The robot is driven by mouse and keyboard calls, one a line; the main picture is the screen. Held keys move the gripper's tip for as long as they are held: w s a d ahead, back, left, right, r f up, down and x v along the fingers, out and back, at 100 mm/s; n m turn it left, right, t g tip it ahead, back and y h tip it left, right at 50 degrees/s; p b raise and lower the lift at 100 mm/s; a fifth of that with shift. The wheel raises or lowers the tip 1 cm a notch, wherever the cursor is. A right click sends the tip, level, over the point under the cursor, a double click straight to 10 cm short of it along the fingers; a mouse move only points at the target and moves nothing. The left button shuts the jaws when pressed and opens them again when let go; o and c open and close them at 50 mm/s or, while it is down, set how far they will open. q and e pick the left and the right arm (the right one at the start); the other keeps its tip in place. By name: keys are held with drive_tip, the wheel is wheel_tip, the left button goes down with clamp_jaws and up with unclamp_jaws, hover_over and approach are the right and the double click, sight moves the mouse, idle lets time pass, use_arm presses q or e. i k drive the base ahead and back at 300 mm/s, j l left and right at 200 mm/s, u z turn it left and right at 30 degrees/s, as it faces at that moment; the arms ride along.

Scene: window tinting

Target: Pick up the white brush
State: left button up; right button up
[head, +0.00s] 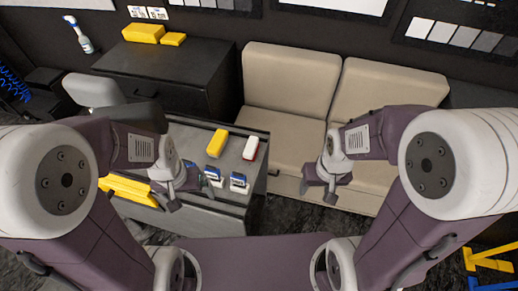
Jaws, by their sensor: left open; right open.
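A small white block-like item with a red edge (250,148) lies on the grey table top (190,132), right of a yellow block (217,143). It may be the white brush, but it is too small to tell. My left gripper (190,196) is open and empty at the table's front, left of these items. My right gripper (319,192) is open and empty, right of the table, in front of the sofa.
A beige sofa (290,85) stands behind and to the right. Yellow and blue stands (490,262) are at lower right.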

sight(251, 147)
drive_tip(key=l, duration=0.35)
drive_tip(key=i+l, duration=0.15)
drive_tip(key=l, duration=0.2)
drive_tip(key=i+l+u, duration=0.1)
drive_tip(key=l, duration=0.3)
drive_tip(key=i+l, duration=0.25)
drive_tip(key=l+u, duration=0.05)
drive_tip(key=l, duration=0.05)
